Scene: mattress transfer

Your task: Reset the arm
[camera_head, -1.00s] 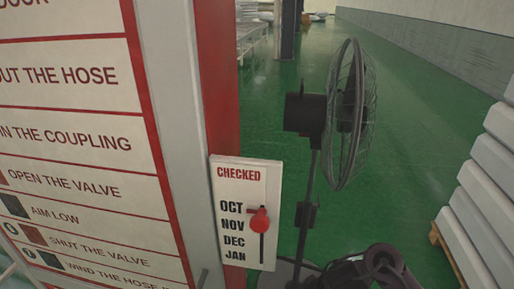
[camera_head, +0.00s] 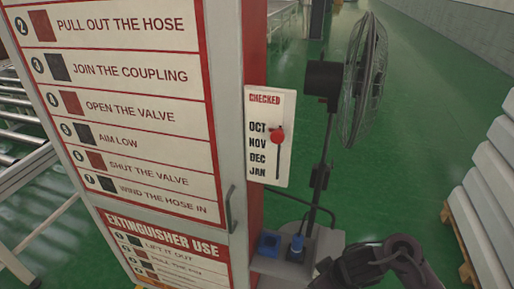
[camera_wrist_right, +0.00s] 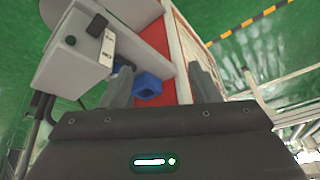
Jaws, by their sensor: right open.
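My right arm (camera_head: 375,265) shows at the bottom right of the head view, dark and bent, in front of the fan's base; its fingertips are not clear there. In the right wrist view my right gripper (camera_wrist_right: 163,82) is open, its two grey fingers spread apart. A small blue block (camera_wrist_right: 148,86) appears in the space between the fingers, and I see no contact with it. A blue block (camera_head: 269,243) also shows beside the cabinet in the head view. My left gripper is in neither view.
A red and grey cabinet (camera_head: 228,150) with instruction panels stands at left. A white "CHECKED" board (camera_head: 270,165) with a red knob (camera_head: 277,136) is on its side. A black standing fan (camera_head: 362,80) is behind. Stacked pale mattresses (camera_head: 490,185) lie at right. Green floor between is clear.

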